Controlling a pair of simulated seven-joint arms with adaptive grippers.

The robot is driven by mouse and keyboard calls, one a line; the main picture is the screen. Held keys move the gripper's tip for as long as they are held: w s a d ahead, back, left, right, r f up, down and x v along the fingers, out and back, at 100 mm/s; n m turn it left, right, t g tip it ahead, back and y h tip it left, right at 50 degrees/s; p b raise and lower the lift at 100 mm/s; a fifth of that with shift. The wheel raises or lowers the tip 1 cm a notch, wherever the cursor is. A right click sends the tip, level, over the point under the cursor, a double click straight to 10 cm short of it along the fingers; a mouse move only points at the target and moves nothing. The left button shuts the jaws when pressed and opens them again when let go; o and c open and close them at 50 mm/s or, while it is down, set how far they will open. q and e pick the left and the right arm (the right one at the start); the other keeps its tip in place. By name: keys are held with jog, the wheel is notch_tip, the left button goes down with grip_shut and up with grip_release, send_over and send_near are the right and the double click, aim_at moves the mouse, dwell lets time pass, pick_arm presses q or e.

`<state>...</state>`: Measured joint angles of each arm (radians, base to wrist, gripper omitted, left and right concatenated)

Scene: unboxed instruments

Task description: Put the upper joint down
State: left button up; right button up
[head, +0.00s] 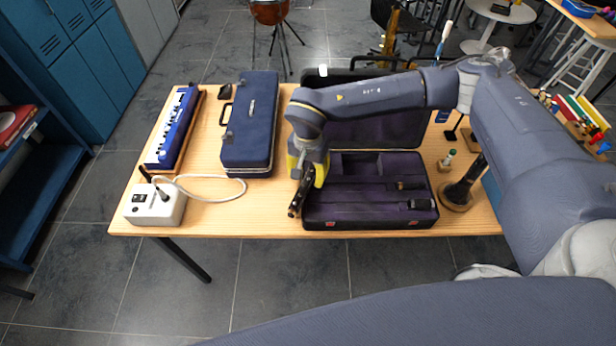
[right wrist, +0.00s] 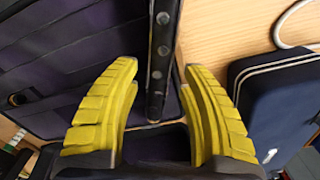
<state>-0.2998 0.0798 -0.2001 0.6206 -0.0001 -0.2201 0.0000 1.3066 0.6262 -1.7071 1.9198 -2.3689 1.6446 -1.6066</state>
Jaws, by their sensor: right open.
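The upper joint (head: 299,197) is a slim dark tube with finger holes, along the left edge of the open instrument case (head: 372,223). In the right wrist view the joint (right wrist: 161,58) lies between the yellow fingers, with a gap on both sides. My right gripper (head: 307,172) is open, pointing down at the case's left side. In the head view it partly hides the joint's far end. I cannot tell whether the joint rests on the case rim or on the table beside it. My left gripper is not in view.
Dark instrument parts (head: 415,204) lie in the case's purple interior. A closed blue case (head: 250,125) stands to the left. Further left are a blue keyboard instrument (head: 174,125) and a white box (head: 155,205) with a cable. A dark stand (head: 456,196) is close right of the open case.

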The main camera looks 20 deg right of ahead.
aim_at(308, 177)
notch_tip(308, 177, up, 11)
jog(key=shift+f, duration=0.2)
dwell(0.3)
